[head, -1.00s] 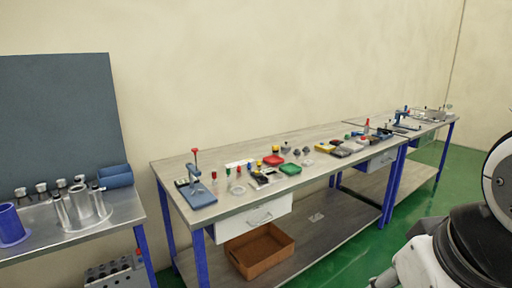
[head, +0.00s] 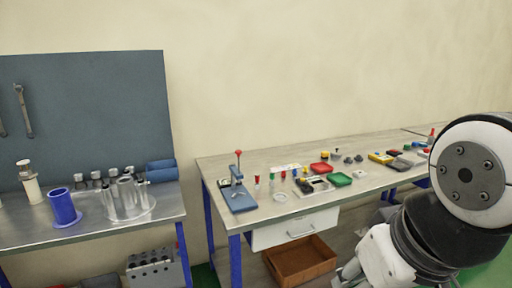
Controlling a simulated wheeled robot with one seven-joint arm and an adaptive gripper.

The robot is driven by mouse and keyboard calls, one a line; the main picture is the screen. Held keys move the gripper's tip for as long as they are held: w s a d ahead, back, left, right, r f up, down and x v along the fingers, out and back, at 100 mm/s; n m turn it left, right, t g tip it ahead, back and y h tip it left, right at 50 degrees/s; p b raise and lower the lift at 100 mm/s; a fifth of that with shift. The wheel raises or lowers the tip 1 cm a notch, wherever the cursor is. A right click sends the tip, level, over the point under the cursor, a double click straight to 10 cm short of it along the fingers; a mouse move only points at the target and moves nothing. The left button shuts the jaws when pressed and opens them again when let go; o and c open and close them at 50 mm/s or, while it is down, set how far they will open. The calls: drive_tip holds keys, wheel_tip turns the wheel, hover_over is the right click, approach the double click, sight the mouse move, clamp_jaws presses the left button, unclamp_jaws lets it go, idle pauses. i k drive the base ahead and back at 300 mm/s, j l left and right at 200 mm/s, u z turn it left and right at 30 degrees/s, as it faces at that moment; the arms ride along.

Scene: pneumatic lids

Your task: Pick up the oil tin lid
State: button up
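I cannot make out which small thing is the oil tin lid. Several small parts lie on the wooden workbench (head: 262,163), among them a red shallow piece (head: 321,168), a green shallow piece (head: 340,179), small dark knobs (head: 348,160) and a pale ring (head: 280,197). Any of them is too small to name surely. My arm is at the lower right and covers part of the bench's right side. My gripper's fingers do not show in the head view.
A blue hand press (head: 239,195) stands at the bench's left end. A brown open box (head: 303,262) sits below the white drawer (head: 295,229). At left, a metal table (head: 90,228) holds a blue cylinder (head: 63,206) and clear cylinders (head: 126,197). A gap separates the two tables.

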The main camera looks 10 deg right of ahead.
sight(337, 152)
drive_tip(key=i+l, duration=0.2)
drive_tip(key=l, duration=0.15)
drive_tip(key=i+l+u, duration=0.15)
drive_tip(key=l, duration=0.2)
drive_tip(key=i+l, duration=0.2)
drive_tip(key=l, duration=0.15)
drive_tip(key=i+l+u, duration=0.1)
drive_tip(key=l, duration=0.3)
drive_tip(key=i+l+u, duration=0.1)
drive_tip(key=l, duration=0.3)
drive_tip(key=i+l, duration=0.25)
drive_tip(key=l, duration=0.15)
drive_tip(key=i+l, duration=0.3)
drive_tip(key=l, duration=0.15)
drive_tip(key=i+l, duration=0.3)
drive_tip(key=l, duration=0.2)
drive_tip(key=i+l, duration=0.3)
drive_tip(key=l, duration=0.15)
drive_tip(key=i+l, duration=0.35)
drive_tip(key=l+u, duration=0.05)
drive_tip(key=l, duration=0.05)
